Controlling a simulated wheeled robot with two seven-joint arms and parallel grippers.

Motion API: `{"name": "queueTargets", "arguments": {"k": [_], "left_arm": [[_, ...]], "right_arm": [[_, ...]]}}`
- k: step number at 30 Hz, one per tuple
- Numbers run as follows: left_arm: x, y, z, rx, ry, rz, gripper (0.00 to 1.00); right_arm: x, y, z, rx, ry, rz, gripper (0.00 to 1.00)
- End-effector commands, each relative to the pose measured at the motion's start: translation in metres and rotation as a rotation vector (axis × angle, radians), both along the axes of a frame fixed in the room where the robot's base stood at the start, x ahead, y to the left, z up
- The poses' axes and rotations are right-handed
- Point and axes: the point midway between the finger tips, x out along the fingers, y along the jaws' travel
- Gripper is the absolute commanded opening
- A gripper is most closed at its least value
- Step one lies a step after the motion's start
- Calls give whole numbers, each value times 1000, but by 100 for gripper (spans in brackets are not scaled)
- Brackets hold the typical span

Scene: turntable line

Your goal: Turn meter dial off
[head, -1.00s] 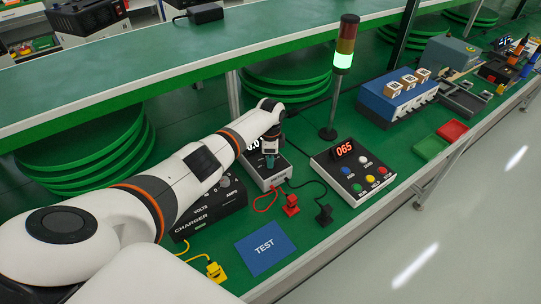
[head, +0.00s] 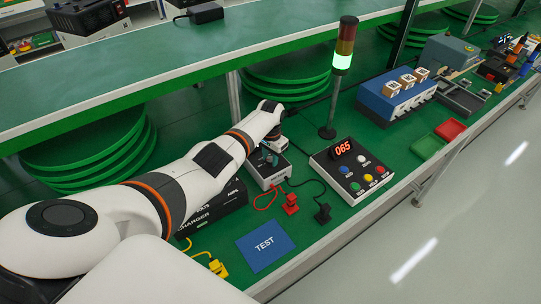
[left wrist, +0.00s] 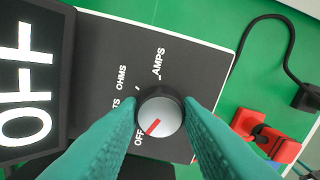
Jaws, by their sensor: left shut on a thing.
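The meter (head: 271,180) stands on the green bench, with my left arm reaching over it from the left. My left gripper (head: 269,157) points down at its face. In the left wrist view, the meter's round grey dial (left wrist: 160,118) sits between the two teal fingers, which are shut on its sides. The dial's red mark points toward the OFF label (left wrist: 138,138). The OHMS and AMPS labels lie above; another label is partly hidden. The meter's display (left wrist: 25,75) shows large white letters that look like OFF, partly cut. My right gripper is not in view.
A red plug (head: 291,204) and a black plug (head: 323,213) lie right of the meter. The charger (head: 212,210) is at its left, partly under my arm. A button box (head: 345,190) reading 065 and a blue TEST card (head: 264,245) are nearby.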

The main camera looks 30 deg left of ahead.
Motion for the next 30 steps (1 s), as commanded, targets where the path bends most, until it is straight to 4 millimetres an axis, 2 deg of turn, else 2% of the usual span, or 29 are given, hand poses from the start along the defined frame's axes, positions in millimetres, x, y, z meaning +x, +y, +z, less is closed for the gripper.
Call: {"name": "queueTargets", "arguments": {"k": [9,26,27,30], "left_arm": [[0,1,1,1,-1,125,9],[0,1,1,1,-1,151,9],[0,0,1,1,-1,151,38],[0,0,0,0,-1,150,53]], "right_arm": [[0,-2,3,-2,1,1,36],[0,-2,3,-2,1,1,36],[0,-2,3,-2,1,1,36],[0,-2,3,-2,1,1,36]]}}
